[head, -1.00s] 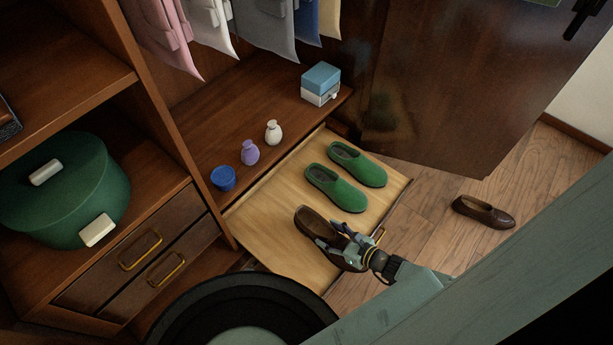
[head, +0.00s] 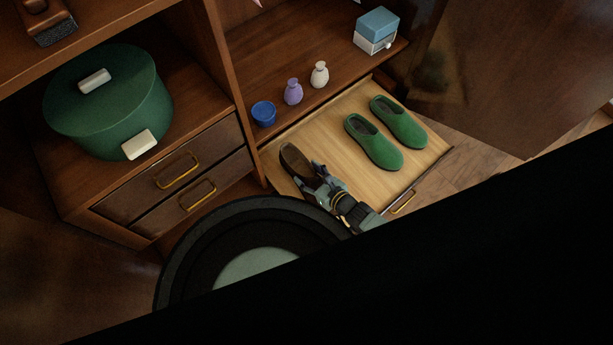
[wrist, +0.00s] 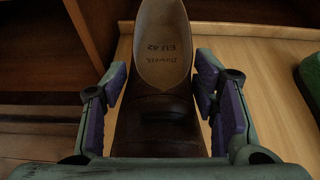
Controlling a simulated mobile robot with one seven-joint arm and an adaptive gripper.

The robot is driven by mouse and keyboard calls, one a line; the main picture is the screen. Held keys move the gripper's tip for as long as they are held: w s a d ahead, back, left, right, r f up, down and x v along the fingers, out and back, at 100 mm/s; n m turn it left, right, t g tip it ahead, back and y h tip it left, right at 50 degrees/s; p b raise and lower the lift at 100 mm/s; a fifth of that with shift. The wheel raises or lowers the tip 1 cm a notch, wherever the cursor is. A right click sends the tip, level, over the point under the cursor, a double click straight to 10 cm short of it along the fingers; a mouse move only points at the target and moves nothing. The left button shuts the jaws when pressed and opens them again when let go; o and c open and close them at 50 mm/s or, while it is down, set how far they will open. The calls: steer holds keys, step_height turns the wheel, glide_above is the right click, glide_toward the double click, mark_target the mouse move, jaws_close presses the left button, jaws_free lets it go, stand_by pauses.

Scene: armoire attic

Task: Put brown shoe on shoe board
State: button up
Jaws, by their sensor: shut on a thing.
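A brown shoe (head: 295,160) is held in my gripper (head: 320,180) at the left end of the pale wooden shoe board (head: 335,145). In the wrist view, the shoe (wrist: 160,115) lies between the purple-padded fingers of my gripper (wrist: 160,100), with its open heel end pointing away and its printed insole visible. The board (wrist: 275,95) shows to its right. I cannot tell whether the shoe's sole touches the board. My gripper hides the shoe's front part in the head view.
Two green shoes (head: 374,142) stand on the board's right half. A blue bowl (head: 263,114), purple vase (head: 292,92), white vase (head: 319,75) and blue-white box (head: 376,32) stand on the shelf behind. A green pot (head: 110,105) sits left. Black covers the lower right.

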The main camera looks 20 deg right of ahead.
steer(key=shift+w+a, duration=0.3)
steer(key=shift+a, duration=0.05)
step_height(320, 180, down, 4)
steer(key=shift+w+r, duration=0.1)
steer(key=shift+r, duration=0.15)
steer(key=o, duration=1.5)
steer(key=shift+s+d+r, duration=0.15)
steer(key=shift+s+r, duration=0.1)
steer(key=shift+s, duration=0.2)
steer(key=p+v, duration=0.4)
steer(key=v, duration=0.7)
steer(key=shift+s+f+p, duration=0.1)
steer(key=shift+p, duration=0.2)
